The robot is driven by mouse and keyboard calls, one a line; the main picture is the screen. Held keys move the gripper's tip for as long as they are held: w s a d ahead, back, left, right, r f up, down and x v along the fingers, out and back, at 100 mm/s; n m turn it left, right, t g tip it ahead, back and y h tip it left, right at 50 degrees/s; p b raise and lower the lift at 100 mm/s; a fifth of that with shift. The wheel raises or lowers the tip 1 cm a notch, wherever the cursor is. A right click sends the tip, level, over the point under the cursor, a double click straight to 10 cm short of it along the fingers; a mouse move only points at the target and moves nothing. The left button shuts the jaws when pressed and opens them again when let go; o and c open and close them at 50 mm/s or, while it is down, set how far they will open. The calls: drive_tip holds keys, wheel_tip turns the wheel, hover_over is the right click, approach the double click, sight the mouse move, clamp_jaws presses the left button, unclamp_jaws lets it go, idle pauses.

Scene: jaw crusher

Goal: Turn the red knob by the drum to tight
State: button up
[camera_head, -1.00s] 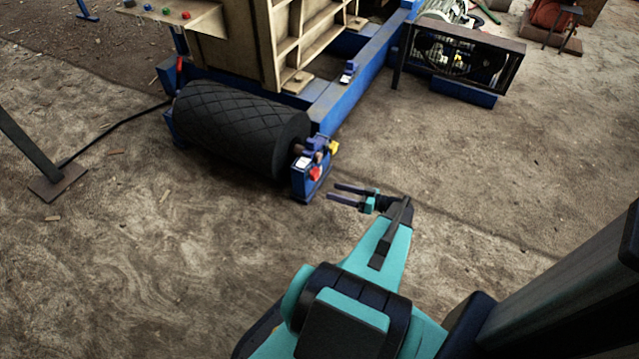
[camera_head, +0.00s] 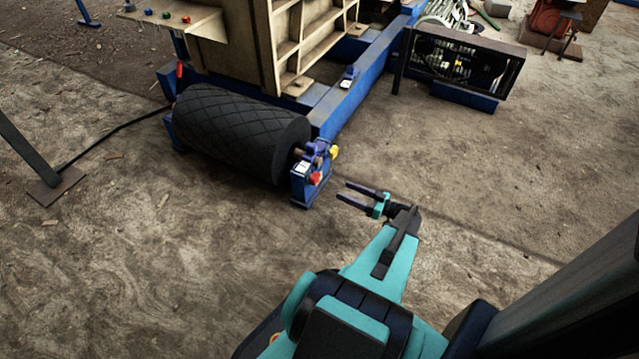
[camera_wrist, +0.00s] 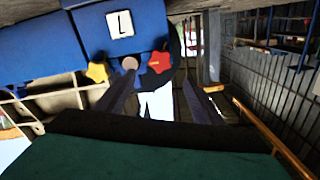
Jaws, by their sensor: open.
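The red knob (camera_head: 315,178) sits on the blue bearing block (camera_head: 301,184) at the right end of the black drum (camera_head: 240,133). In the wrist view the red knob (camera_wrist: 159,62) is ahead of my gripper, on the blue block below a white label marked L (camera_wrist: 120,24). A yellow knob (camera_head: 334,152) is on the same block; it also shows in the wrist view (camera_wrist: 97,70). My gripper (camera_head: 354,195) is open and empty, to the right of the red knob with a gap between them. In the wrist view the fingers (camera_wrist: 160,100) point toward the block.
The blue machine frame (camera_head: 352,97) runs back from the drum. A motor behind a dark guard frame (camera_head: 463,67) stands at the back right. The ground right of my gripper is clear. A dark post foot (camera_head: 55,186) stands at the left.

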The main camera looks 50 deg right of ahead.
sight(316, 180)
drive_tip(key=b+x, duration=0.2)
drive_tip(key=x, duration=1)
drive_tip(key=shift+w, duration=0.1)
drive_tip(key=shift+c, duration=0.2)
drive_tip(key=c, duration=1)
drive_tip(key=shift+a, duration=0.45)
drive_tip(key=shift+d, duration=0.2)
